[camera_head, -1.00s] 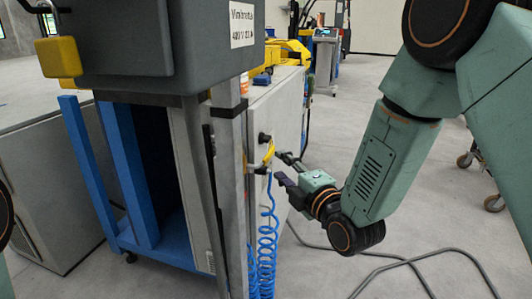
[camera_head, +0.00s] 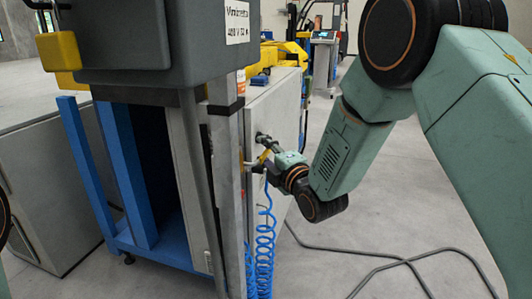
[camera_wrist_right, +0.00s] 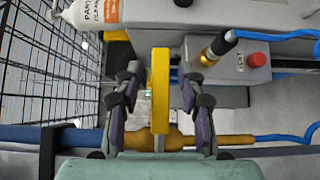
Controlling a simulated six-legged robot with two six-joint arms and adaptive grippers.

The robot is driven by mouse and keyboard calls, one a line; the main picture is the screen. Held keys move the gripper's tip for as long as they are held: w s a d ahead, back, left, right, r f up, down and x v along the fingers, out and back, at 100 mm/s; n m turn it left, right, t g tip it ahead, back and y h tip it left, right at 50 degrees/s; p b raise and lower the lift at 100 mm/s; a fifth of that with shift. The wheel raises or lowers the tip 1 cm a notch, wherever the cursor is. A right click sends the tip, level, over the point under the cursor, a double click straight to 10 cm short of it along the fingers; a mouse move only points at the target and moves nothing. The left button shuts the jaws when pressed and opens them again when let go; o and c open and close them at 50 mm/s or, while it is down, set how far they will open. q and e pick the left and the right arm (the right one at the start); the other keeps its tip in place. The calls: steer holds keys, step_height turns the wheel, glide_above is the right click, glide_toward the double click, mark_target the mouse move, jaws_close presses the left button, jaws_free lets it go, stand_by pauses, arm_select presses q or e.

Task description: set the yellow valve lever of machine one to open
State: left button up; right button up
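In the right wrist view, the yellow valve lever (camera_wrist_right: 160,88) stands upright in the picture, between the two fingers of my right gripper (camera_wrist_right: 160,95). The fingers are open, with a gap on each side of the lever. Below it, the brass valve body (camera_wrist_right: 178,140) sits on a horizontal line with blue hose on both sides. In the head view, my right gripper (camera_head: 264,150) is at the side of the tall grey machine, and a small part of the yellow lever (camera_head: 264,157) shows there, mostly hidden by the gripper. My left gripper is not in view.
A coiled blue hose (camera_head: 265,238) hangs below the valve, beside a grey metal post (camera_head: 228,190). In the wrist view, a grey box with a red button (camera_wrist_right: 257,60) stands to the right and a black wire mesh (camera_wrist_right: 45,75) to the left. Dark cables (camera_head: 400,262) lie on the floor.

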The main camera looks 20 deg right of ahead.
steer(key=shift+w+d+f, duration=0.1)
steer(key=shift+d+f, duration=0.05)
steer(key=shift+c, duration=0.4)
steer(key=c, duration=0.4)
jaws_close()
